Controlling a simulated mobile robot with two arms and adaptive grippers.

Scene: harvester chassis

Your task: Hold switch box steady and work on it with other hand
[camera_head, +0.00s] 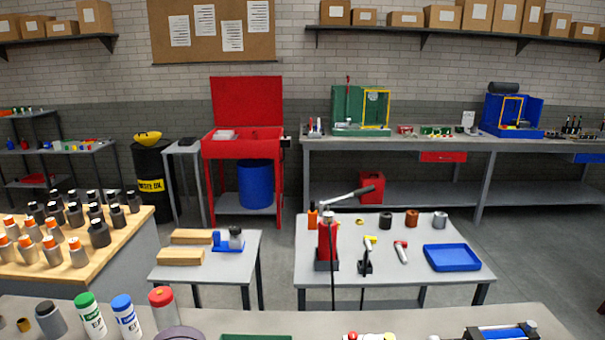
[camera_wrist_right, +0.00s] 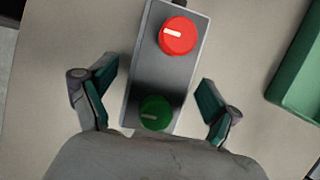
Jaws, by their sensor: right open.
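The switch box (camera_wrist_right: 160,80) is a grey, elongated box in the right wrist view. It has a red knob (camera_wrist_right: 178,35) with a white mark near its far end and a green button (camera_wrist_right: 156,112) near its near end. My right gripper (camera_wrist_right: 157,72) is open, with one teal-padded finger on each side of the box. A gap shows between each finger and the box sides. How high the fingers are above the surface is hard to tell. My left gripper is in neither view. I cannot make out the switch box in the head view.
A green tray-like thing (camera_wrist_right: 298,75) lies right of the box on the pale tabletop (camera_wrist_right: 55,60). In the head view, the near bench (camera_head: 420,315) holds several bottles (camera_head: 126,315) at left and a blue-and-black device (camera_head: 503,332) at right. A table with tools (camera_head: 335,290) stands beyond.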

